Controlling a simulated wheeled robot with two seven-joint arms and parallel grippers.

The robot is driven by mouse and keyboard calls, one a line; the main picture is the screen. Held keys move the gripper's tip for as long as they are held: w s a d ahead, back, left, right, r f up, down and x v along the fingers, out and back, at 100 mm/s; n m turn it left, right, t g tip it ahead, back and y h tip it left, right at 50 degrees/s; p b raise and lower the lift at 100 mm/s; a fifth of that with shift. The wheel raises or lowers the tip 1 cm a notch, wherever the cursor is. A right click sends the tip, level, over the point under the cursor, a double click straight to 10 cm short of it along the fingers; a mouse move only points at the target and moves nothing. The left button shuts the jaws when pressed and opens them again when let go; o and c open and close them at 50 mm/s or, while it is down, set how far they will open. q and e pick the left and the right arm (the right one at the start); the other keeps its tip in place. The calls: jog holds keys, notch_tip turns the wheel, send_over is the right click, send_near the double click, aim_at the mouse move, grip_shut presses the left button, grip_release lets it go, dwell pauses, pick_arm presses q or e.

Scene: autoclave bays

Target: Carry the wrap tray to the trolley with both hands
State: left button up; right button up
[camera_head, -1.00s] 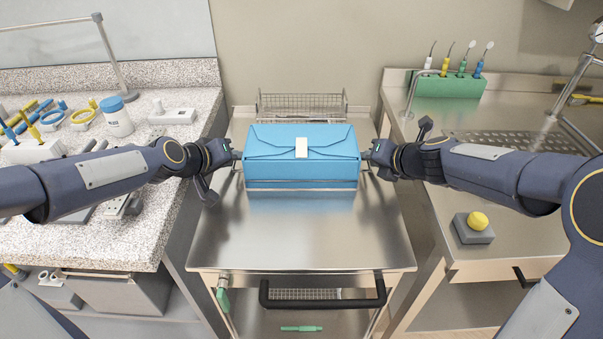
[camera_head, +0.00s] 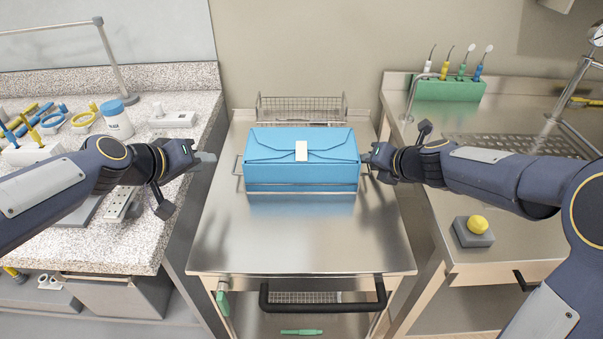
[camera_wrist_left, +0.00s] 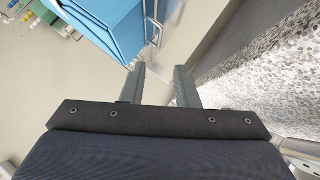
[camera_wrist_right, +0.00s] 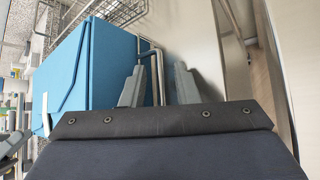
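The wrap tray (camera_head: 301,172), a blue wrapped box with a white label and a wire handle at each end, appears to rest level on the steel trolley (camera_head: 300,240). My left gripper (camera_head: 206,157) is open and empty, to the left of the tray and clear of its left handle (camera_head: 237,168). The left wrist view shows that handle (camera_wrist_left: 153,22) beyond the open fingers. My right gripper (camera_head: 369,158) is at the tray's right end. In the right wrist view its fingers are apart, with the right handle (camera_wrist_right: 159,72) between them.
A wire basket (camera_head: 302,108) stands behind the tray. A speckled counter (camera_head: 150,235) with a white-bodied, blue-capped jar (camera_head: 117,122) lies to the left. A steel counter on the right holds a green tool rack (camera_head: 447,88) and a yellow button (camera_head: 477,222). The trolley's front is clear.

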jog(key=shift+s+d+r, duration=0.1)
jog(key=shift+r, duration=0.05)
pick_arm(q)
jog(key=shift+s+a+r, duration=0.2)
jog(key=shift+s+r, duration=0.1)
pick_arm(e)
jog(key=v, duration=1.1)
jog(key=shift+s+d, duration=0.15)
jog(key=shift+s, duration=0.1)
jog(key=shift+r, duration=0.1)
